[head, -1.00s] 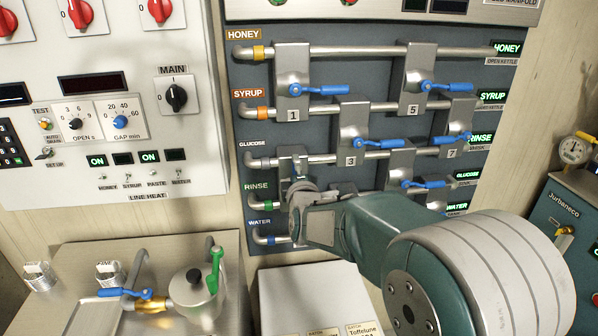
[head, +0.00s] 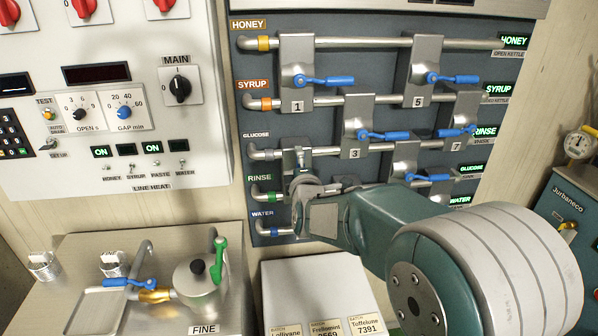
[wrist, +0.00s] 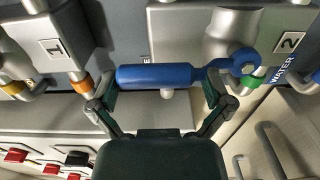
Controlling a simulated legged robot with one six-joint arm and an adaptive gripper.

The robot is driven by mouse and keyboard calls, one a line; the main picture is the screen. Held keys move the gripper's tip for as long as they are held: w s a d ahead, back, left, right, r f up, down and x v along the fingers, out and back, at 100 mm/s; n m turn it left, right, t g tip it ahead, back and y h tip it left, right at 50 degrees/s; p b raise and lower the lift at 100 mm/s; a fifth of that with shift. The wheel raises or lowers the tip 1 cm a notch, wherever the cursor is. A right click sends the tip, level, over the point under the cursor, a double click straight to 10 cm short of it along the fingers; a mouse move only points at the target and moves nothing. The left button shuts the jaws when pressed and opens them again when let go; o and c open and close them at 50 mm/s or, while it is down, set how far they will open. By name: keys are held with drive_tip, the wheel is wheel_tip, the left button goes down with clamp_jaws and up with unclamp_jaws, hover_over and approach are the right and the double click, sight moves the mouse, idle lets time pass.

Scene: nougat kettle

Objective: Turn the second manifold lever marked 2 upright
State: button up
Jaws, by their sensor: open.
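My gripper (wrist: 158,100) is open in the wrist view, with its fingers spread wide. The blue lever of valve 2 (wrist: 155,75) lies across the gap just beyond the fingertips. Its pivot is at the right, beside the 2 label (wrist: 290,42), and its handle runs left toward valve 1. Compared with the pipe rows, it appears about upright. I cannot tell whether a finger touches it. In the head view my gripper (head: 305,190) is over the left end of the glucose and rinse rows, and hides that lever and its label.
Lever 1 (head: 323,81) and lever 3 (head: 385,135) lie sideways, pointing right, near my gripper. Lever 5 (head: 450,78) and lever 7 (head: 455,132) are further right. The MAIN switch panel (head: 120,130) stands left, and a kettle (head: 200,285) sits below left.

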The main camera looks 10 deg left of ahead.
drive_tip(key=v, duration=1.1)
drive_tip(key=shift+s, duration=0.35)
drive_tip(key=s+d+f+m+g+h, duration=0.1)
drive_tip(key=s+d+m+g+h, duration=0.1)
drive_tip(key=s+d+m+g, duration=0.4)
drive_tip(key=s+d+f+m+g+h, duration=0.2)
drive_tip(key=s+d+m+g, duration=0.3)
drive_tip(key=s+d+m, duration=1)
drive_tip(key=s+h, duration=0.1)
drive_tip(key=s, duration=0.3)
drive_tip(key=shift+s+d+f+g, duration=0.15)
drive_tip(key=shift+s+d+g, duration=0.05)
drive_tip(key=shift+d+g, duration=0.2)
